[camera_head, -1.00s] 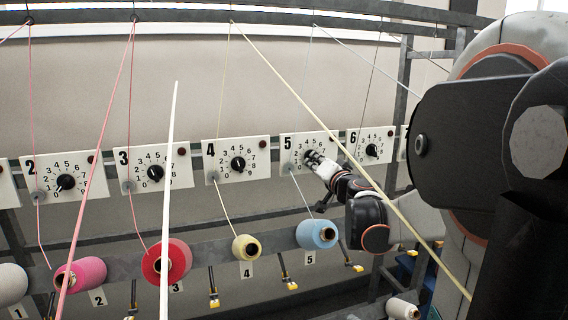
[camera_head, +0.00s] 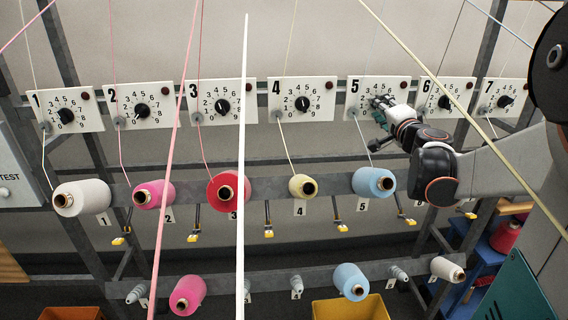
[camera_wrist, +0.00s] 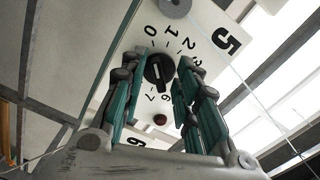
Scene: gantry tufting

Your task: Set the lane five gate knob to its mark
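The lane five gate plate (camera_head: 403,87) is white, with a black 5, a ring of digits and a dark red dot. In the head view my gripper (camera_head: 381,102) is in front of its dial and hides the knob. In the wrist view the black lane five knob (camera_wrist: 158,71) has a pale pointer line and sits between the two teal fingers of my gripper (camera_wrist: 157,79). The fingers stand apart on either side of it; I cannot tell whether they touch it. Digits 0 to 3, 6 and 7 show; fingers cover others. No separate set mark is discernible.
Neighbouring plates four (camera_head: 303,84) and six (camera_head: 446,88) flank it closely. Yarn strands cross before the rail. A blue cone (camera_head: 373,182) sits below plate five, and a yellow cone (camera_head: 302,186) is left of it. A blue shelf (camera_head: 490,250) stands at lower right.

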